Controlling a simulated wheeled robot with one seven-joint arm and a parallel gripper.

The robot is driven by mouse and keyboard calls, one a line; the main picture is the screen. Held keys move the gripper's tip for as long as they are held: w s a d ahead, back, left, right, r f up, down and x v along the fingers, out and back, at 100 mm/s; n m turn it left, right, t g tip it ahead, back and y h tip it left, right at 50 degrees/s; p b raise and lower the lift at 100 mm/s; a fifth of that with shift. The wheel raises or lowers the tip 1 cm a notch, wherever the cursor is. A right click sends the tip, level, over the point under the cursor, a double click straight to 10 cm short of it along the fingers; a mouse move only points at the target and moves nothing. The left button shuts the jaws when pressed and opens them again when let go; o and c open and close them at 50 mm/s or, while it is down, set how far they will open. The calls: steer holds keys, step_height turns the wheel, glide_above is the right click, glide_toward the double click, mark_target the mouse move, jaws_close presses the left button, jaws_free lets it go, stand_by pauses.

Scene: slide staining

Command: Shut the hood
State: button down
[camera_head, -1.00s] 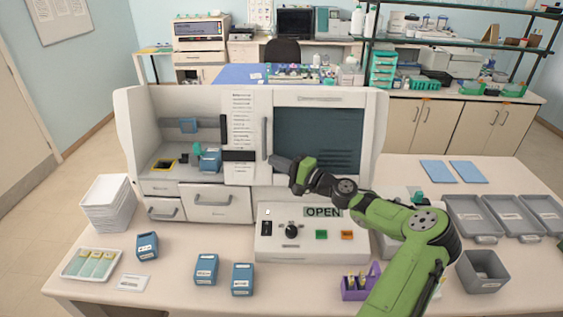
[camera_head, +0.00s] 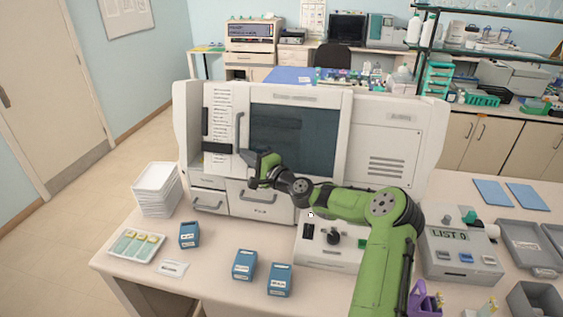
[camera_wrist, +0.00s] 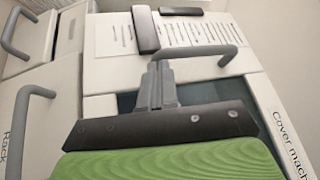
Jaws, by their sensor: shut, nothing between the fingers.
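The hood (camera_head: 345,125) is the sliding white front of the stainer, with a dark window and a vertical grey handle (camera_head: 240,130). It stands at the left of the machine, over the bay there. Its printed panel is close to the machine's left side wall; I cannot tell whether any gap is left. My gripper (camera_head: 250,160) is shut and empty, at the lower end of the handle. In the wrist view the closed fingers (camera_wrist: 160,82) are beside the grey handle (camera_wrist: 190,55); contact is unclear.
The control box (camera_head: 310,255) below is partly hidden by my arm, its display included. A device reading "LIST 0" (camera_head: 460,255) stands to the right. Blue boxes (camera_head: 244,264), a slide tray (camera_head: 136,245) and stacked white trays (camera_head: 158,190) are on the bench. Drawers lie below the hood.

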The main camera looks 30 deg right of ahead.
mark_target(208, 151)
steer(key=w+a, duration=0.9)
steer(key=shift+r, duration=0.1)
